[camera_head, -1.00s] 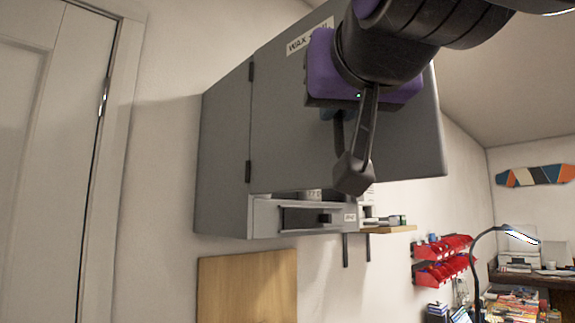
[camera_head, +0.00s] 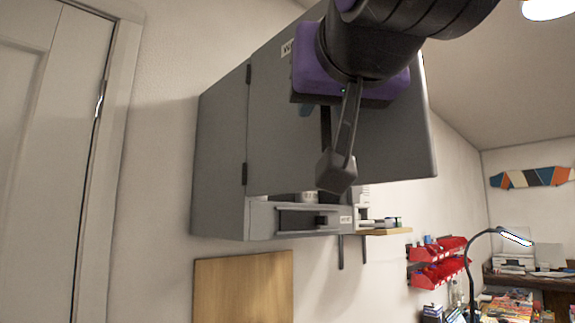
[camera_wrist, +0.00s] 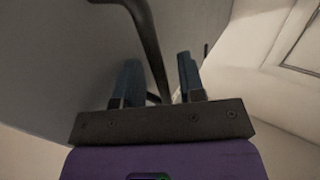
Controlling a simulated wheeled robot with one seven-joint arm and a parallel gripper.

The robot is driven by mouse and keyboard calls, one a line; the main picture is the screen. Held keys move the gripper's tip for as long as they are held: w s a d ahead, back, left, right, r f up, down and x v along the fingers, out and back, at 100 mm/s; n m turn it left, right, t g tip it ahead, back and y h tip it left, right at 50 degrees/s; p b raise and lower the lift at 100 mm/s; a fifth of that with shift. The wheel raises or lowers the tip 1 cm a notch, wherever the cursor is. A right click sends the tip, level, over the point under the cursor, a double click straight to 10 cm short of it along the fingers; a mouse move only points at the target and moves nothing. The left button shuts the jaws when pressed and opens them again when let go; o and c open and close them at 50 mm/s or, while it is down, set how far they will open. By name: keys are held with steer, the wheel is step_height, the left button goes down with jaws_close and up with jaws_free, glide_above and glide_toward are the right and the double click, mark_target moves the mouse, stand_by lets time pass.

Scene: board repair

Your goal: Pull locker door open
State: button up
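The grey locker (camera_head: 220,165) hangs on the wall, and its door (camera_head: 275,130) is hinged on the left and swung partly outward. Its lower interior shows beneath the door's bottom edge. My purple and black gripper (camera_wrist: 158,80) is at the door's outer face. In the wrist view its two blue fingers stand apart on either side of the dark curved door handle (camera_wrist: 148,40), with gaps visible beside the bar. In the head view my wrist covers much of the door, and the handle (camera_head: 326,125) mostly hides behind it.
A wooden board (camera_head: 243,290) leans below the locker. A small wooden shelf (camera_head: 385,232) and red bins (camera_head: 438,262) are on the wall to the right, with a desk lamp (camera_head: 515,237) beyond. A white room door (camera_head: 40,150) is at the left.

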steer(key=shift+s+a, duration=0.15)
steer(key=shift+a, duration=0.45)
steer(key=s+d, duration=0.2)
steer(key=s, duration=0.8)
steer(key=shift+s, duration=0.25)
